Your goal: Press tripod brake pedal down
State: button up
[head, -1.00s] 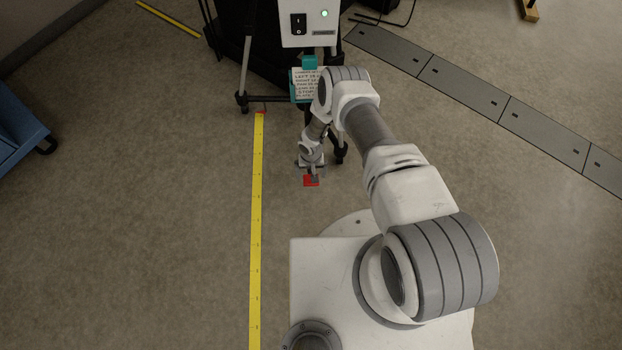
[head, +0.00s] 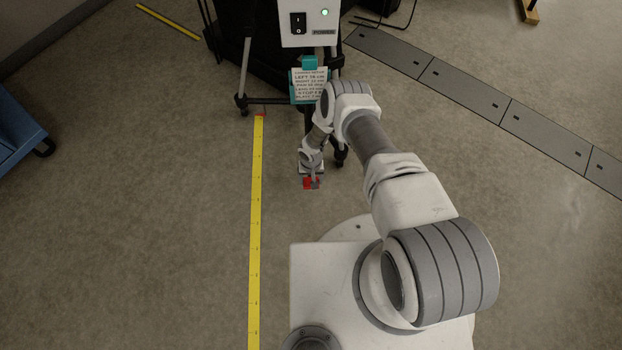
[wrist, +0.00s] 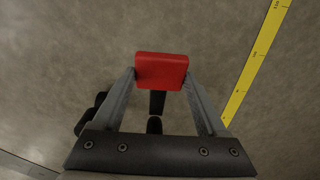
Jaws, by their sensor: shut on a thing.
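The red brake pedal (head: 306,184) sits low in front of the tripod (head: 246,62) in the head view. In the wrist view the pedal (wrist: 161,68) is a red block on a dark bar, between my two grey fingertips. My gripper (head: 312,181) is shut on the pedal from above, with one finger at each side of it in the wrist view (wrist: 161,80). Part of the pedal is hidden by the fingers in the head view. The tripod's lower right part is partly behind my arm.
A box with a power switch (head: 310,38) and green light is on the tripod. A teal-clipped sign (head: 309,84) hangs below it. A yellow measuring tape (head: 255,230) lies on the floor left of the pedal. A blue cart (head: 18,125) stands far left; grey floor plates (head: 480,94) run right.

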grip_shut()
